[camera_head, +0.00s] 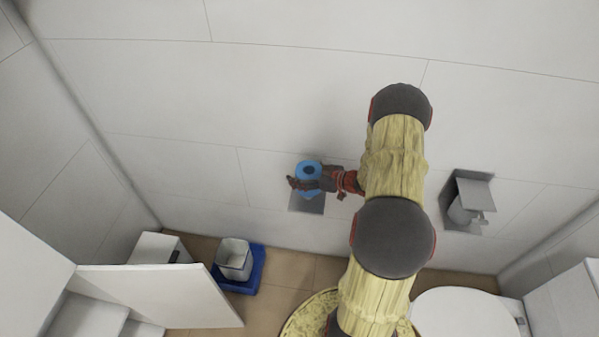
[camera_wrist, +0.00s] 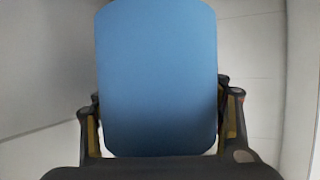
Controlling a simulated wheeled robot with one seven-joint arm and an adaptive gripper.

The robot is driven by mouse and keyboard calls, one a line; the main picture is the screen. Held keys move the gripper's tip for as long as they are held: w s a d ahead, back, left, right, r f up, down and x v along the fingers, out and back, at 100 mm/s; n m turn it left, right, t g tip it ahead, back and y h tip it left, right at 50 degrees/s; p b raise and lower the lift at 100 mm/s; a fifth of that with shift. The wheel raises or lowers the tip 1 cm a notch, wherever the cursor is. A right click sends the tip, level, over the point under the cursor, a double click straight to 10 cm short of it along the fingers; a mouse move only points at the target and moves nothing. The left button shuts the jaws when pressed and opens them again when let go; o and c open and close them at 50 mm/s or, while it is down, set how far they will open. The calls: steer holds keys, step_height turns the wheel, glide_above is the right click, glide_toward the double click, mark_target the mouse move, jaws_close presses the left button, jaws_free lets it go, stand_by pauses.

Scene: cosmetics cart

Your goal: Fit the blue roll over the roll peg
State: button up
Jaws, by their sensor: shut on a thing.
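The blue roll (camera_head: 305,165) is held in front of the white wall, near a grey square plate (camera_head: 308,207). Its round end with the dark centre hole faces up toward the head camera. In the wrist view the roll (camera_wrist: 158,75) fills the middle, its smooth side between the two fingers. My gripper (camera_head: 307,182) is shut on the roll, reaching in from the right. No peg shows clearly; the roll and gripper cover part of the grey plate. I cannot tell whether the roll touches the plate or a peg.
A grey wall holder (camera_head: 474,187) with a pale roll is to the right, above a white toilet lid (camera_head: 458,312). At lower left are an open white cabinet door (camera_head: 165,293) and a white bin (camera_head: 235,262) on a blue base. The wall above is bare.

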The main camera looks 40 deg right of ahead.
steer(key=shift+f+b, duration=0.75)
steer(key=shift+f, duration=0.9)
steer(key=shift+f+b, duration=0.65)
steer(key=shift+f, duration=0.85)
steer(key=o, duration=1.3)
steer(key=shift+o, duration=0.2)
